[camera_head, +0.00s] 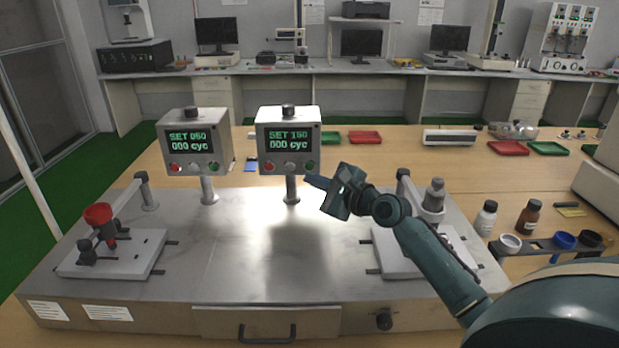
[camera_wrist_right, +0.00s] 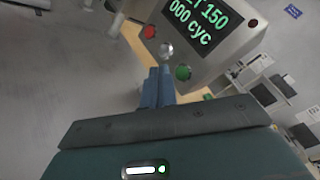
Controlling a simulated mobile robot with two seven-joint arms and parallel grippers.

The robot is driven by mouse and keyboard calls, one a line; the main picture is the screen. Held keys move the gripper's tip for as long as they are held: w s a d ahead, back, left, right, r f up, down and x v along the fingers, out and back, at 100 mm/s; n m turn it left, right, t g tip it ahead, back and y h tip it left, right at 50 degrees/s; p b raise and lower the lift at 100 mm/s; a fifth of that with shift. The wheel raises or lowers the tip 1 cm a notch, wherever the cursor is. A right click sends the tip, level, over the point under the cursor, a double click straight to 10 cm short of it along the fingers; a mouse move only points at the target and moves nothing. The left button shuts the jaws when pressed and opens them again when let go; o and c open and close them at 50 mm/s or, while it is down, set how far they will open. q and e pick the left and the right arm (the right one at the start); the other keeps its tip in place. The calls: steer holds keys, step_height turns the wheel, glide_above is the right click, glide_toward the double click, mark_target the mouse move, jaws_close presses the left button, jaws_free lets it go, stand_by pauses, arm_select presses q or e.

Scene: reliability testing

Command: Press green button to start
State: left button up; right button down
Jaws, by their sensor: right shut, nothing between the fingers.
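Two control boxes stand on posts on the metal test machine (camera_head: 270,235). The right box (camera_head: 288,130) shows "SET 150 000 cyc" and carries a red button (camera_head: 269,167), a silver one and a green button (camera_head: 310,165). The left box (camera_head: 195,142) shows "SET 050 000 cyc" and has its own green button (camera_head: 214,166). My right gripper (camera_head: 312,181) is shut and empty, its tips just below the right box's green button. In the right wrist view its fingers (camera_wrist_right: 158,88) point at the box, slightly left of the green button (camera_wrist_right: 183,72), apparently apart from it. My left gripper is out of view.
A station with a red cup (camera_head: 98,214) sits at the machine's left; another with a grey weight (camera_head: 434,195) is at right, near my arm. Bottles (camera_head: 486,217) and small cups stand farther right. Red and green trays (camera_head: 508,148) lie behind.

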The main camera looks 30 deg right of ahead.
mark_target(310, 166)
steer(key=shift+w+d+r, duration=0.1)
steer(key=shift+w+d, duration=0.35)
steer(key=shift+w, duration=0.25)
stand_by(0.4)
steer(key=shift+w, duration=0.1)
stand_by(1.1)
steer(key=shift+w+d, duration=0.2)
steer(key=shift+w, duration=0.05)
